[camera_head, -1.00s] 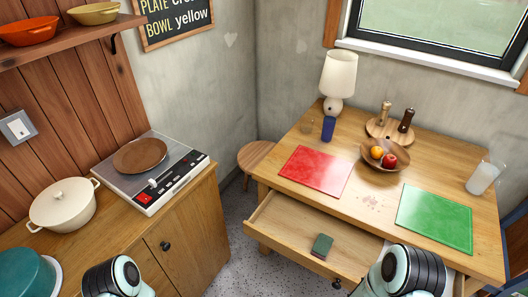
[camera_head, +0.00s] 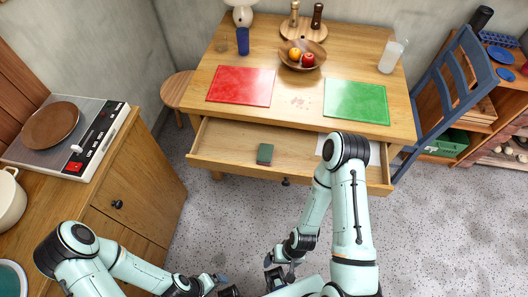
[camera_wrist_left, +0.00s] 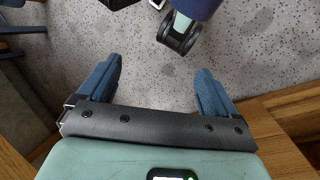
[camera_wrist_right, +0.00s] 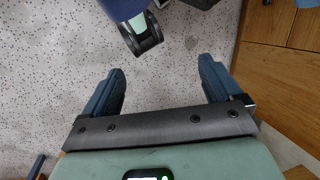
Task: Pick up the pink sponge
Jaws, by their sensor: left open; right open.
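A small block with a dark green top, looking like a sponge (camera_head: 265,154), lies in the open drawer (camera_head: 221,143) of the wooden table. No pink shows clearly on it, and its underside is hidden. My right gripper (camera_head: 279,268) is low in front of the drawer, well apart from the block. It is open and empty in the right wrist view (camera_wrist_right: 162,75). My left gripper (camera_head: 224,285) is at the bottom edge of the head view, partly cut off. It is open and empty in the left wrist view (camera_wrist_left: 158,70).
The table bears a red mat (camera_head: 241,85), a green mat (camera_head: 356,102), a fruit bowl (camera_head: 303,63) and a glass (camera_head: 392,54). A blue chair (camera_head: 437,100) stands at the right. A cabinet with a hotplate (camera_head: 92,141) is at the left. Speckled floor is free before the drawer.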

